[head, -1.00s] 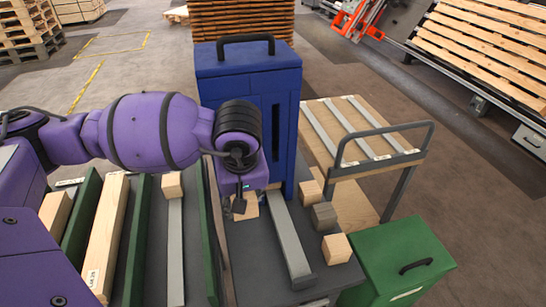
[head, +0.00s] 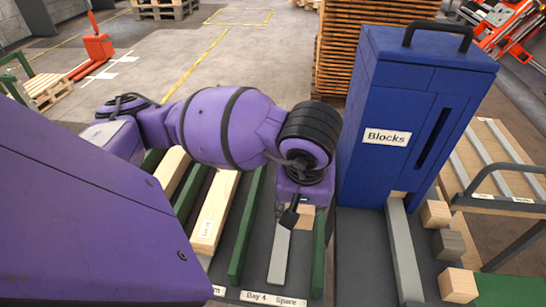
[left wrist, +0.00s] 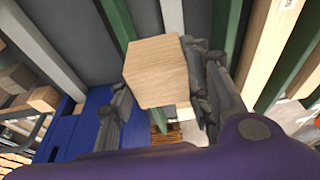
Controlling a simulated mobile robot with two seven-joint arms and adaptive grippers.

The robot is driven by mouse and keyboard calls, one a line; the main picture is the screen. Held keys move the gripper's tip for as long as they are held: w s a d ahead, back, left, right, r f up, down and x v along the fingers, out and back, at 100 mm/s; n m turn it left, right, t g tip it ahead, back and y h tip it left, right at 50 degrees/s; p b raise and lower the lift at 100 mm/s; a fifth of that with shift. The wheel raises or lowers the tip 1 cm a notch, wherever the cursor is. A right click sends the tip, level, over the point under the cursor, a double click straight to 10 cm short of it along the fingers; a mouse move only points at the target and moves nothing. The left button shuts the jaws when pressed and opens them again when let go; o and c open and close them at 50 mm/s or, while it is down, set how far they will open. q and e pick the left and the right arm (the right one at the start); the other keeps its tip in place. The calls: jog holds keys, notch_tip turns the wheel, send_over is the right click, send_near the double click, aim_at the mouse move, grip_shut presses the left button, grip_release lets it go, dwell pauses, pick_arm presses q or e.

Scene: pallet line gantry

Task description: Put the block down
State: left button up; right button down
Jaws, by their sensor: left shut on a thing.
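My left gripper (head: 297,213) is shut on a pale wooden block (head: 307,218), partly hidden by a finger in the head view. In the left wrist view the block (left wrist: 157,72) sits between the two fingers (left wrist: 160,100). It is held over the lane labelled Bay 4 Spare (head: 262,297), near the far part of that lane's grey strip (head: 279,258). I cannot tell whether the block touches anything below. A small pale piece (left wrist: 185,112) shows just past the block in the wrist view. My right gripper is not in view.
A tall blue cabinet labelled Blocks (head: 387,137) stands right of the gripper. Several loose blocks (head: 435,213) lie beside a grey rail (head: 403,250). Green dividers (head: 247,228) flank the lane, and a long timber (head: 215,212) lies in the lane to its left.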

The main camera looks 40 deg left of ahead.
pick_arm(q)
jog(key=shift+s+a+r, duration=0.15)
jog(key=shift+a, duration=0.5)
jog(key=w+a+f, duration=0.4)
jog(key=w+a+f+p, duration=0.1)
jog(key=w+a+f, duration=0.3)
jog(key=w, duration=0.1)
jog(key=shift+w+a+f, duration=0.15)
jog(key=shift+w+f, duration=0.05)
jog(key=shift+f, duration=0.1)
jog(key=shift+w+a+f, duration=0.2)
jog(key=shift+f, duration=0.2)
jog(key=shift+w+a+f, duration=0.2)
jog(key=shift+f, duration=0.15)
jog(key=shift+f+p, duration=0.3)
jog(key=shift+f, duration=1.1)
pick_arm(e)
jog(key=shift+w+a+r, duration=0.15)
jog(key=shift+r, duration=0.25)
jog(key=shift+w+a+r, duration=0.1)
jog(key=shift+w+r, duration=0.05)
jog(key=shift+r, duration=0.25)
pick_arm(q)
jog(key=shift+f, duration=0.1)
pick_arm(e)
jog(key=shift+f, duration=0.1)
